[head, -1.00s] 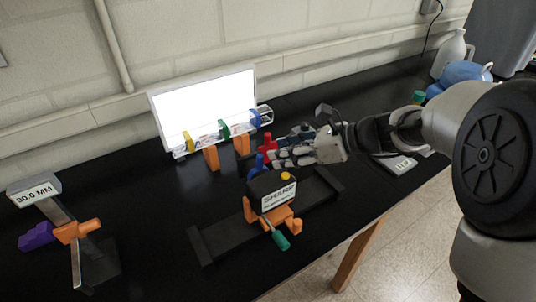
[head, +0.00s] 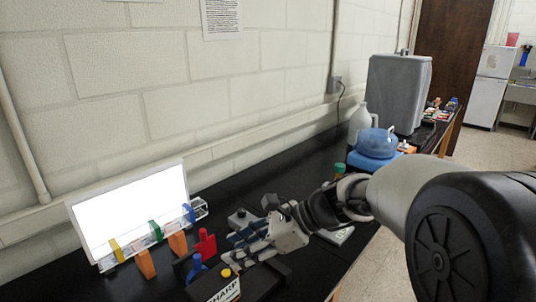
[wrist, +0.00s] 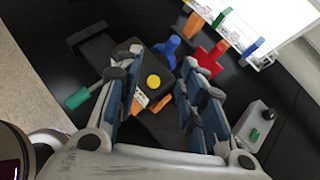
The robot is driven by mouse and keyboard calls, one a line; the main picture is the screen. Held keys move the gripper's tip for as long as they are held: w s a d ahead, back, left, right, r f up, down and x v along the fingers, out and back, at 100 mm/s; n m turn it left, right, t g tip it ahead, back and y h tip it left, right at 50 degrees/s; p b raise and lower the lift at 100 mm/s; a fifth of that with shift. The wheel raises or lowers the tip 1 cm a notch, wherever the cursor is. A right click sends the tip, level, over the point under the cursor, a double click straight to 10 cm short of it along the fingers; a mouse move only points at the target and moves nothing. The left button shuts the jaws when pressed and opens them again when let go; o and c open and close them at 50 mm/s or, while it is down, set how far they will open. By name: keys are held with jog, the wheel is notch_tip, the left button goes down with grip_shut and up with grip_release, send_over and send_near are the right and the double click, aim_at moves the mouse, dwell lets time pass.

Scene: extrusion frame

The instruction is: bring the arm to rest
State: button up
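My gripper (wrist: 158,70) is open and empty, its two blue-padded fingers spread apart. In the head view my gripper (head: 243,238) hangs over the black bench, to the right of a red piece (head: 205,243). In the wrist view a black device with a yellow knob (wrist: 153,81) and orange parts shows between and beyond the fingers; they do not grip it. The device (head: 216,284) is cut off at the bottom edge of the head view. My arm reaches in from the right, bent and above the bench.
A blue piece (head: 196,268) stands near the red one. A bright white panel (head: 130,208) with a clear rail and coloured clips stands by the wall. A small grey box (wrist: 257,126) lies right of my gripper. A blue container (head: 376,143), white jug and grey bin stand farther right.

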jog(key=s+d+n+t+h, duration=0.4)
jog(key=s+d+n+h, duration=0.7)
jog(key=s+d+n, duration=0.7)
jog(key=s+d, duration=0.3)
jog(key=s, duration=0.2)
jog(key=shift+d+f, duration=0.25)
jog(key=shift+f, duration=0.1)
jog(key=shift+s, duration=0.1)
dwell(1.1)
